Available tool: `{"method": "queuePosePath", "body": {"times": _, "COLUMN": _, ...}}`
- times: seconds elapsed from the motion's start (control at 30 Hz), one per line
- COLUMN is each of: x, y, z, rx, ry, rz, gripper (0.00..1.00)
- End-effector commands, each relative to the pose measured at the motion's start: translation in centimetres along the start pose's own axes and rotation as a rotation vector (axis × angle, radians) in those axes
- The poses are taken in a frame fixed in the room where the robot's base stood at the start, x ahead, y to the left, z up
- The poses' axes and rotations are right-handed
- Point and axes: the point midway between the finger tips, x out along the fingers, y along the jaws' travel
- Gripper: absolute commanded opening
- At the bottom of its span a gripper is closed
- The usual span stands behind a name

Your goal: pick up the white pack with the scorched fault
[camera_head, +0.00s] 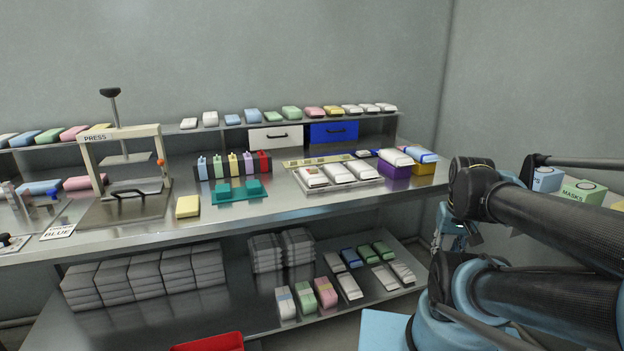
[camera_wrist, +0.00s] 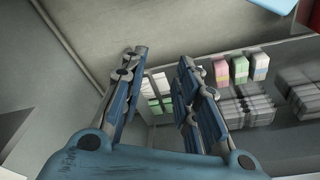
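Three white packs (camera_head: 338,173) lie side by side in a shallow metal tray (camera_head: 345,187) on the bench. Small dark marks show on them, but I cannot tell whether any is a scorch. Another white pack (camera_head: 396,157) lies on a purple box (camera_head: 394,171). More white packs (camera_head: 368,107) sit on the upper shelf, and some pale ones (camera_head: 350,287) on the lower shelf. My gripper (camera_wrist: 163,60) is open and empty, its two fingers apart in the wrist view. In the head view my gripper (camera_head: 452,238) is partly hidden by my arm, right of the bench.
A hand press (camera_head: 125,160), a yellow pack (camera_head: 188,207) and a teal fixture (camera_head: 240,192) stand on the bench's left half. White and blue drawers (camera_head: 333,132) sit behind the tray. A red bin (camera_head: 209,343) is at the front.

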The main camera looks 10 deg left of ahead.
Motion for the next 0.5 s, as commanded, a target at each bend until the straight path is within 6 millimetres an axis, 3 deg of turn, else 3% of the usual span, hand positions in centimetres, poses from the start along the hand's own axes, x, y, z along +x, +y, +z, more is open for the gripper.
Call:
{"method": "queuePosePath", "body": {"times": 0.03, "x": 0.0, "y": 0.0, "z": 0.0, "rx": -0.001, "ry": 0.000, "rz": 0.000, "gripper": 0.42}}
{"method": "queuePosePath", "body": {"times": 0.13, "x": -1.2, "y": -0.2, "z": 0.3, "rx": -0.009, "ry": 0.010, "rz": -0.002, "gripper": 0.65}}
{"method": "queuePosePath", "body": {"times": 0.27, "x": -3.3, "y": -1.0, "z": -1.9, "rx": -0.038, "ry": -0.001, "rz": -0.010, "gripper": 0.65}}
{"method": "queuePosePath", "body": {"times": 0.5, "x": -8.7, "y": -4.1, "z": -7.8, "rx": -0.118, "ry": -0.030, "rz": -0.030, "gripper": 0.65}}
